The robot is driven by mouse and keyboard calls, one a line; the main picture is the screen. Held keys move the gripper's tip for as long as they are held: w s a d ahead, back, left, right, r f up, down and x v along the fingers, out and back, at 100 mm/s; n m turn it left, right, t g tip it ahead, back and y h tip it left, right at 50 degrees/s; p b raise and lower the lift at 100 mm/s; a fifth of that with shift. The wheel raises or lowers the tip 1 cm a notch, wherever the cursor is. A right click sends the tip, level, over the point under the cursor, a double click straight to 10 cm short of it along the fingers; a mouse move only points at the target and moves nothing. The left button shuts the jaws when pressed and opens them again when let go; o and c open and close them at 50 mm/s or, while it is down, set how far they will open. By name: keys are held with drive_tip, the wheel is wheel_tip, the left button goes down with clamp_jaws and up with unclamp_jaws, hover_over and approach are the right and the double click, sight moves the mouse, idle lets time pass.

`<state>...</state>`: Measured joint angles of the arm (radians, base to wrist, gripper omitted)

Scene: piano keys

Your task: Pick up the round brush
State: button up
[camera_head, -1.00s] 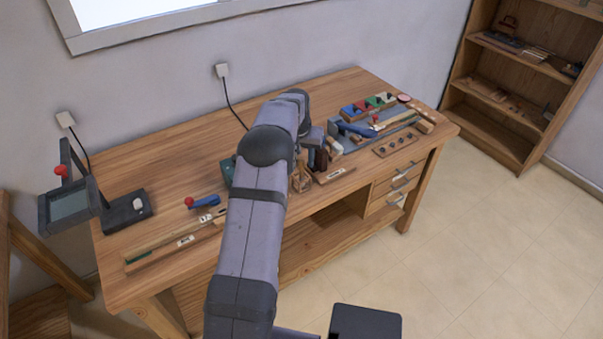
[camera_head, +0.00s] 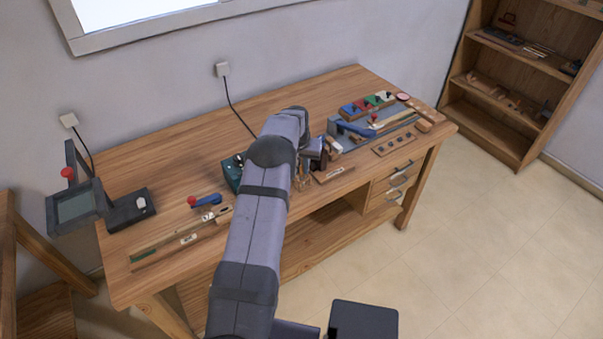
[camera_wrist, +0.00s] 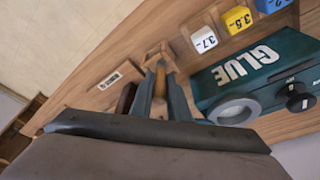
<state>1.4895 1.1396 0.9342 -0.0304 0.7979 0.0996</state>
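My gripper (camera_wrist: 160,90) points down at a small wooden holder (camera_wrist: 152,52) near the front edge of the workbench. Its two grey fingers stand apart in the wrist view. A tan wooden stick, possibly the round brush's handle (camera_wrist: 161,82), shows between them; I cannot tell whether they touch it. The brush's bristles cannot be made out. In the head view the holder (camera_head: 303,183) is partly hidden behind my arm, and the fingertips are not clear.
A dark green glue machine (camera_wrist: 255,65) stands close to the right of the fingers in the wrist view. White, yellow and blue numbered blocks (camera_wrist: 237,20) lie beyond it. A labelled wooden block (camera_head: 334,174) lies right of the holder. The workbench's back left (camera_head: 165,150) is clear.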

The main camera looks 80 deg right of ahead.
clamp_jaws()
drive_tip(key=shift+r, duration=0.15)
